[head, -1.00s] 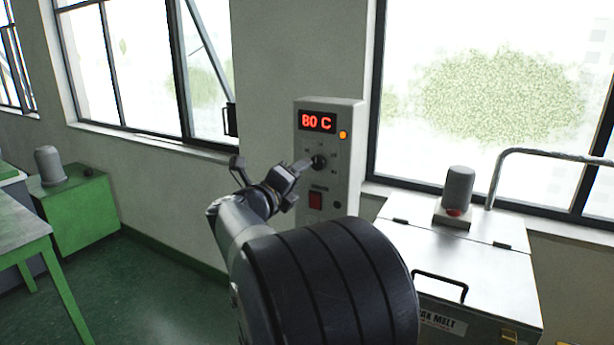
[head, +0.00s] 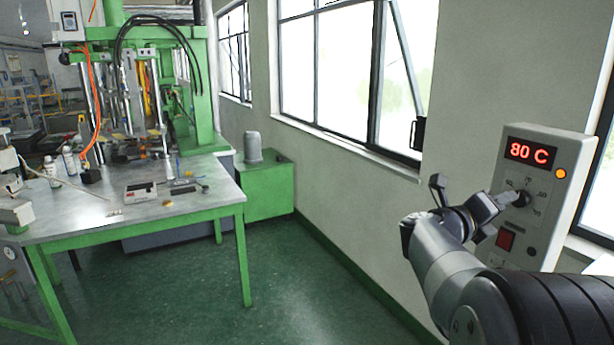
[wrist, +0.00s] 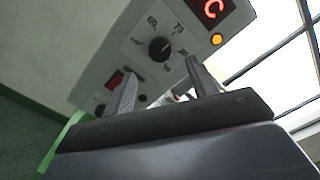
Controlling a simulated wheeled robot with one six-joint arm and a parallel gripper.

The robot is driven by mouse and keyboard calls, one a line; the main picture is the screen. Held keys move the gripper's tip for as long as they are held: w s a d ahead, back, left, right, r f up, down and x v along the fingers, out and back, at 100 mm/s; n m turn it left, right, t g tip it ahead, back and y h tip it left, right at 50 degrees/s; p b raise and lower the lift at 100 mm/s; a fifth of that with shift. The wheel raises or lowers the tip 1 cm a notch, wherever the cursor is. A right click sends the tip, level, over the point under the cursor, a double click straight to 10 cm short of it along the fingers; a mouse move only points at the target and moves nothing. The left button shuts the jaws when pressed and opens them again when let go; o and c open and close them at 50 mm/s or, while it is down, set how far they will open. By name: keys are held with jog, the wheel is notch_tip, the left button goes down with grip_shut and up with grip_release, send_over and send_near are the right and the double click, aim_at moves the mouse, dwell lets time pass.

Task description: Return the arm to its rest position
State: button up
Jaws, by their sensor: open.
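My arm reaches out at the right of the head view. My gripper (head: 497,200) is in front of the grey control box (head: 570,190) on the wall. In the wrist view its two fingers (wrist: 163,92) are spread apart with nothing between them. The black dial (wrist: 160,49) shows just beyond the fingertips, and it looks clear of them. The box display (head: 530,152) reads 80 C, and an orange lamp (head: 560,173) beside it is lit. A red switch (head: 505,239) sits below the dial. In the head view the fingertips partly overlap the dial area.
A metal-topped table with green legs (head: 225,196) stands at the left with bottles and small tools. A green press (head: 203,85) and a green cabinet (head: 268,188) are behind it. Windows (head: 340,60) line the wall. The green floor (head: 310,300) between table and arm is clear.

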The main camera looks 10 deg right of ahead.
jog(key=p+x, duration=0.1)
jog(key=x, duration=0.6)
jog(key=shift+a, duration=0.1)
